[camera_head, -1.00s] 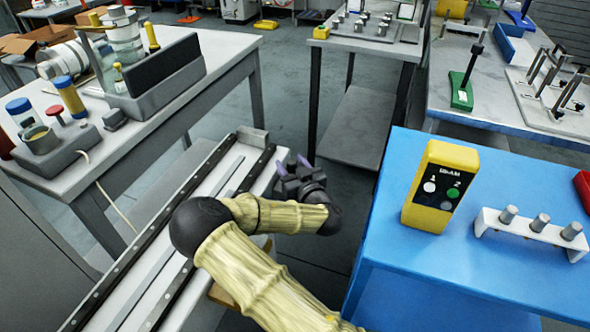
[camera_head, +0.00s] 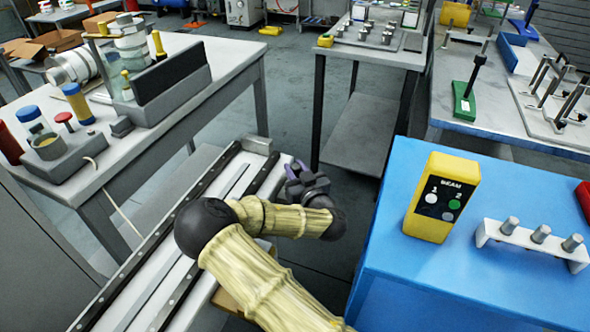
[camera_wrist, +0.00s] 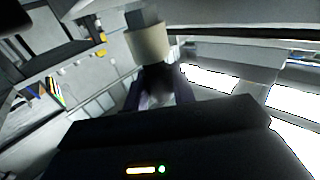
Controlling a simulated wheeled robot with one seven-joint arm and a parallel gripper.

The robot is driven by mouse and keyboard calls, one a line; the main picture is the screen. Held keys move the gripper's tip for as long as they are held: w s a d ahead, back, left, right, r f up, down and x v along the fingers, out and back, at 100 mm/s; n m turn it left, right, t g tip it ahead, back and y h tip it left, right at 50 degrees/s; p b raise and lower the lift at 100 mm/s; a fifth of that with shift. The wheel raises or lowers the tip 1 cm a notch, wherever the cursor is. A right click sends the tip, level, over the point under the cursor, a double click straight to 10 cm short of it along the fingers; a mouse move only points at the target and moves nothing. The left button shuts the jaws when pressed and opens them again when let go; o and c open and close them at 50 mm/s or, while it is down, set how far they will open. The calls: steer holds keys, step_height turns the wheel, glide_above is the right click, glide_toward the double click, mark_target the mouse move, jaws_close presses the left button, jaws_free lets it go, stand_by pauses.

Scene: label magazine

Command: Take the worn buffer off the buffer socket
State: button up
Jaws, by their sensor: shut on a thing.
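My gripper (camera_head: 296,168) is at the far right end of the pale rail (camera_head: 212,222), its purple fingers partly hidden by its own dark body. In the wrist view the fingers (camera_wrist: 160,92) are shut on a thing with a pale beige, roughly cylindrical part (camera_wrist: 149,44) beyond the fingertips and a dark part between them. I take it to be the worn buffer. It is too blurred to see wear on it. I cannot make out the buffer socket, nor whether the held thing touches it.
A grey end block (camera_head: 257,145) stands at the rail's far end. A blue bench (camera_head: 440,285) on the right carries a yellow box (camera_head: 441,197) and a white rack (camera_head: 531,245) of pegs. A crowded table (camera_head: 170,115) stands left. Floor shows beyond the rail.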

mark_target(296, 166)
steer(key=shift+r+p, duration=1.85)
steer(key=shift+r, duration=0.4)
